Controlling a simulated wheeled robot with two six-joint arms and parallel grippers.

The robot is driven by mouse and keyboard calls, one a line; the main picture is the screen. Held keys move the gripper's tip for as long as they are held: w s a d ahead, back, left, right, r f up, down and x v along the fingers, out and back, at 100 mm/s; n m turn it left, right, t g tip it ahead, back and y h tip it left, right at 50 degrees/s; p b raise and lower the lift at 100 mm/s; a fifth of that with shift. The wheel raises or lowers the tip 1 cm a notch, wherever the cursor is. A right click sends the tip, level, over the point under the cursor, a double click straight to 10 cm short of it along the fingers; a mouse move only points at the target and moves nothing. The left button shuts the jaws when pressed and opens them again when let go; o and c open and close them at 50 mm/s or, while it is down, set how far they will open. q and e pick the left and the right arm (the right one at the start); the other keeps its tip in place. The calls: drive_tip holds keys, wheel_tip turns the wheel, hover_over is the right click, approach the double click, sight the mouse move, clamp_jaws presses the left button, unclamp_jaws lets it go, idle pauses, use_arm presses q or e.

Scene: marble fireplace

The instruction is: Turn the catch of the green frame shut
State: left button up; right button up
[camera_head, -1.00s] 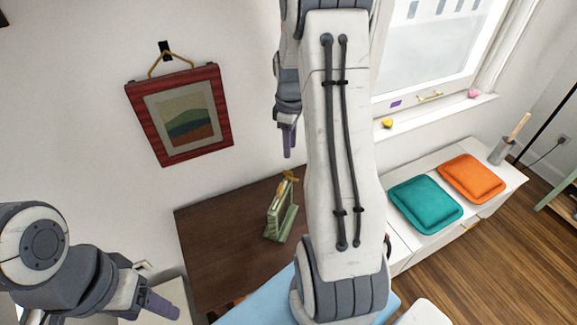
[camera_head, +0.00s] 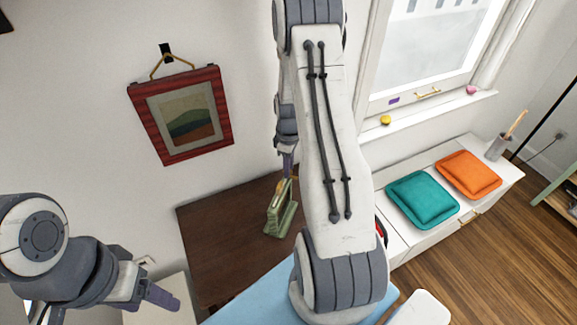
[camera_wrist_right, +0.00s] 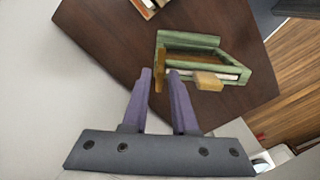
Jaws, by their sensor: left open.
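The green frame (camera_head: 280,213) stands on the dark brown table in the head view, under my right gripper (camera_head: 288,168). In the right wrist view the green frame (camera_wrist_right: 203,43) shows with a tan block (camera_wrist_right: 208,80) at its near edge and a thin brown strip (camera_wrist_right: 160,70) at its left side. I cannot tell for sure which is the catch. My right gripper (camera_wrist_right: 160,73) has its fingers apart, with the strip's near end by the gap between the tips; contact is unclear. My left gripper (camera_head: 160,297) is open and empty at lower left, away from the frame.
The dark table (camera_head: 215,250) has bare room left of the frame. A red-framed picture (camera_head: 183,115) hangs on the wall. A teal cushion (camera_head: 422,200) and an orange cushion (camera_head: 468,174) lie on the white cabinet at right. Another object (camera_wrist_right: 143,6) lies at the table's far edge.

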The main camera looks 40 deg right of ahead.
clamp_jaws()
drive_tip(key=shift+m, duration=0.3)
drive_tip(key=m+b, duration=0.1)
drive_tip(key=m, duration=0.2)
drive_tip(key=m+b, duration=0.1)
drive_tip(key=m, duration=0.4)
drive_tip(key=shift+a, duration=0.15)
drive_tip(key=m, duration=0.4)
drive_tip(key=shift+a+m+b, duration=0.1)
drive_tip(key=shift+m+b, duration=0.2)
drive_tip(key=m, duration=0.4)
drive_tip(key=shift+w+m, duration=0.1)
drive_tip(key=shift+m, duration=0.2)
